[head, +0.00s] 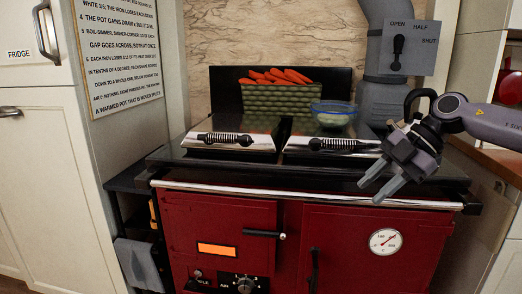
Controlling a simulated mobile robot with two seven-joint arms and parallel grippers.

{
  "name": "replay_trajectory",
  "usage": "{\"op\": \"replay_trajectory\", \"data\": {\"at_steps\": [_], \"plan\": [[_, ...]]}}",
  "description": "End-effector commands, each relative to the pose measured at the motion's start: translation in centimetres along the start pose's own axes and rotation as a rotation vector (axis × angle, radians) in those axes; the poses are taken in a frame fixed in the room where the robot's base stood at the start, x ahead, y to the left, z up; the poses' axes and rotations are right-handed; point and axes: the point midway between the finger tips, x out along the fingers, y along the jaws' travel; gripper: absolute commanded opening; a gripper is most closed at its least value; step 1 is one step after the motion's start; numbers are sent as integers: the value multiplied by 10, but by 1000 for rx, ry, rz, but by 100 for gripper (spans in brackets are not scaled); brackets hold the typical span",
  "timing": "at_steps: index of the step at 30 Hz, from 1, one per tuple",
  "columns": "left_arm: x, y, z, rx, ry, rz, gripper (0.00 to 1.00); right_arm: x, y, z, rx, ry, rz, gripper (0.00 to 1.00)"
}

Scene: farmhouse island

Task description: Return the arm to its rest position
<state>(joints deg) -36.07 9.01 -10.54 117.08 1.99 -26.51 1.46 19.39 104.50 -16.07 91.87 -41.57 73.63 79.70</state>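My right gripper (370,193) is in front of the right side of the red stove (222,222), near its front rail. Its arm comes in from the right edge. The two grey fingers point down and to the left, with a gap between them and nothing held. The gripper overlaps the right end of the right hob lid's handle in the picture; I cannot tell whether they touch. My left gripper is not in view.
Two hob lids with coiled handles (225,138) are down on the stove. Behind them are a green container (283,99) of carrots and a glass bowl (334,113). A grey flue with an open/half/shut lever (398,50) rises behind my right gripper. The stove's front rail (290,192) projects forward.

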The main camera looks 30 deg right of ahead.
Motion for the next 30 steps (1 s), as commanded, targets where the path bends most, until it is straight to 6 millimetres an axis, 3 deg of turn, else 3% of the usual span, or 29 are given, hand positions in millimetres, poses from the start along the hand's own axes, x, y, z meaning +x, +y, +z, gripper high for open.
{"op": "replay_trajectory", "data": {"at_steps": [1,3,12,23,30], "plan": [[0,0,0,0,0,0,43,31,1,-4,-21,87,22,34],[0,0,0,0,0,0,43,67,3,-10,-44,189,73,34],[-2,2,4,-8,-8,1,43,185,-4,-39,16,507,361,34],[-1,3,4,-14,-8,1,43,286,-46,-46,385,559,712,34],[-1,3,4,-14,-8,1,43,343,-106,-38,724,400,801,34]]}}
